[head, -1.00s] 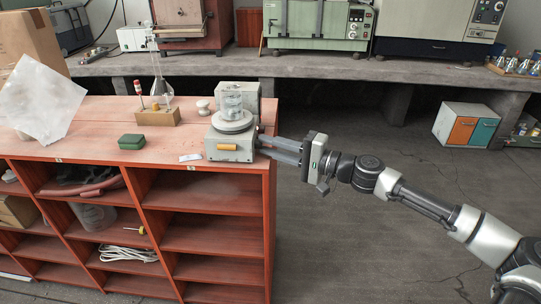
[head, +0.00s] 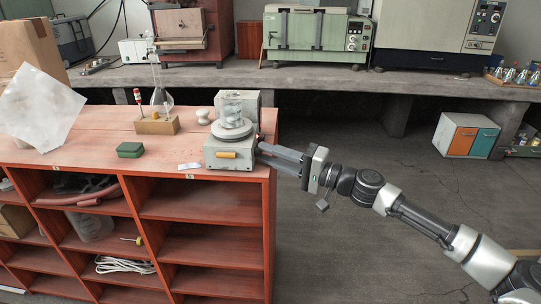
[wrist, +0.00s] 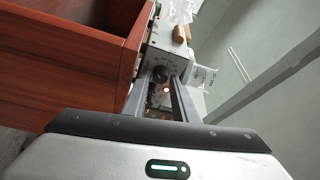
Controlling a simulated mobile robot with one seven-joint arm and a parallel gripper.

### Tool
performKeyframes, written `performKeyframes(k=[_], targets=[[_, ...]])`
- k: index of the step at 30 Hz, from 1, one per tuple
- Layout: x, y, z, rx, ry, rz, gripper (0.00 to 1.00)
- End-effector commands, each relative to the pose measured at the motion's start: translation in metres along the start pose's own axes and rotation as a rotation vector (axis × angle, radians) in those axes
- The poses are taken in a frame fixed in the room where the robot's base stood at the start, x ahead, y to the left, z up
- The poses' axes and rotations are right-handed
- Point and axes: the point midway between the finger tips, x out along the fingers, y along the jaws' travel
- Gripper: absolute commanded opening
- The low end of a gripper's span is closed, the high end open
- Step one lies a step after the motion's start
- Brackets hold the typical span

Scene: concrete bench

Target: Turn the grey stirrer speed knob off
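The stirrer (head: 216,154) is a grey box with a round top plate, at the right end of the red shelf unit's top. In the head view my gripper (head: 262,150) is at the stirrer's right side and the knob is not clear.
The red shelf unit (head: 200,205) ends just below my fingers. A flask in a wooden stand (head: 155,126), a green box (head: 130,150) and a white stopper-like piece (head: 203,116) are left of the stirrer.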

Motion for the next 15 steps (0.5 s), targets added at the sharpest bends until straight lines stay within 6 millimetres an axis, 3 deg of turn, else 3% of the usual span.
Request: performKeyframes(k=[11, 15], targets=[[-0.001, 0.0, 0.0, 0.001, 0.0, 0.0, 0.38], [-0.013, -0.001, -0.001, 0.001, 0.002, 0.001, 0.38]])
